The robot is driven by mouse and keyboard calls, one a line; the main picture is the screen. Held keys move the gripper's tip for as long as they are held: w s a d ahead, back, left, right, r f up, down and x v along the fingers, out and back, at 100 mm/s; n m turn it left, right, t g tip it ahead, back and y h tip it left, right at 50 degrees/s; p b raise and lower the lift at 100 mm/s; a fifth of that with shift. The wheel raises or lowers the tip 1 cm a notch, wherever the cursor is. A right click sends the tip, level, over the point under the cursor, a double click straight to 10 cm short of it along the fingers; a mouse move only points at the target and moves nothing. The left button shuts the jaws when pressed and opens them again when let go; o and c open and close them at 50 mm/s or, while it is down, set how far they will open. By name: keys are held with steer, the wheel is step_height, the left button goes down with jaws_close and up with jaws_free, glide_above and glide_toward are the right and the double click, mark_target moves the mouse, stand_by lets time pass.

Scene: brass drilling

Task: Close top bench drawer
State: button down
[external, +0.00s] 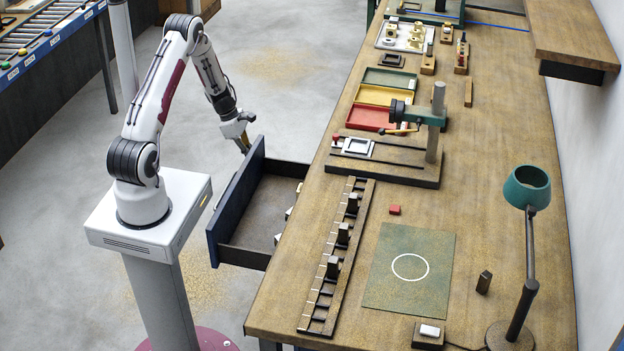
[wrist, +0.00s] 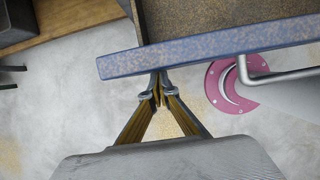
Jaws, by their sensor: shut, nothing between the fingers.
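The top bench drawer (external: 237,199) is pulled out from the left side of the bench in the external view, with its dark blue front facing my base. Its inside shows a bare floor and a few small pale items near the bench edge. In the wrist view the blue top edge of the drawer front (wrist: 215,47) runs across the upper middle. My gripper (external: 246,148) is shut and empty at the far end of the drawer front. In the wrist view its fingertips (wrist: 157,78) are close to the blue edge; I cannot tell whether they touch it.
The wooden bench (external: 490,150) carries a drill stand (external: 432,130), coloured trays (external: 382,95), a slotted rack (external: 338,255), a green mat (external: 435,255) and a lamp (external: 527,190). The drawer handle (wrist: 275,77) shows at right in the wrist view. Open floor (external: 275,75) lies beyond the drawer.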

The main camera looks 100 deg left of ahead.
mark_target(309, 165)
steer(key=w, duration=2.3)
steer(key=shift+w, duration=1.2)
steer(key=shift+w+r, duration=0.1)
steer(key=shift+w, duration=0.05)
steer(key=shift+s, duration=0.8)
steer(key=s, duration=0.3)
steer(key=shift+s, duration=0.25)
steer(key=v, duration=0.9)
steer(key=shift+r, duration=0.4)
